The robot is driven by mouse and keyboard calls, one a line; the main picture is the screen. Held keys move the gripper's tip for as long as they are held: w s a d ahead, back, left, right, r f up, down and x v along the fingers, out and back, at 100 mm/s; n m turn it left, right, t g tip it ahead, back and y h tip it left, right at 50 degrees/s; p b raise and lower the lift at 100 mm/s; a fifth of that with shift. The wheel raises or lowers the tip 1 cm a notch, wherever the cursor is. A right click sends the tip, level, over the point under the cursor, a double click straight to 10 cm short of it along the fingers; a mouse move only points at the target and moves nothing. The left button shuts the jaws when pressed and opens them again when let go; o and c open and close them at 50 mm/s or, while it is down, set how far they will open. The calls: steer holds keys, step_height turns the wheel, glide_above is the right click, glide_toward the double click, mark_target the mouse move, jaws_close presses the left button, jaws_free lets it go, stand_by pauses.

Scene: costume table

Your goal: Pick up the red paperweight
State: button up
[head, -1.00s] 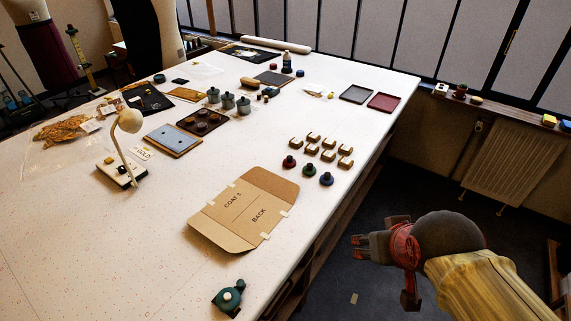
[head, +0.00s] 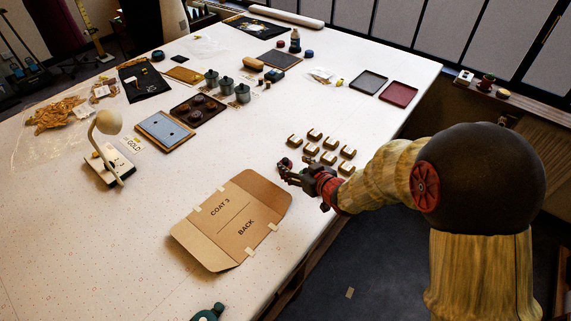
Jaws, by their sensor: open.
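My gripper (head: 289,171) is over the right part of the table, just beyond the brown card marked COAT 3 BACK (head: 216,232) and left of the brass blocks (head: 330,157). It is open, with its fingers pointing left. The red paperweight cannot be made out in the head view; my fingers cover the place where it stood. I cannot tell whether it lies between them or touches them. The green and blue paperweights beside it are also hidden by my gripper and wrist.
Several brass blocks stand close beyond my wrist. A dark tray (head: 368,81) and a red tray (head: 398,93) lie farther back. A white lamp (head: 107,122) stands at left. A teal object (head: 209,313) is at the front edge. The table between lamp and card is clear.

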mark_target(286, 161)
steer(key=b+x, duration=0.1)
steer(key=x, duration=0.4)
steer(key=shift+d+f+b, duration=0.1)
steer(key=shift+f+b, duration=0.3)
steer(key=shift+w+a+f, duration=0.1)
steer(key=shift+w+a, duration=0.1)
steer(key=shift+w, duration=0.15)
steer(key=shift+c, duration=1.1)
jaws_close()
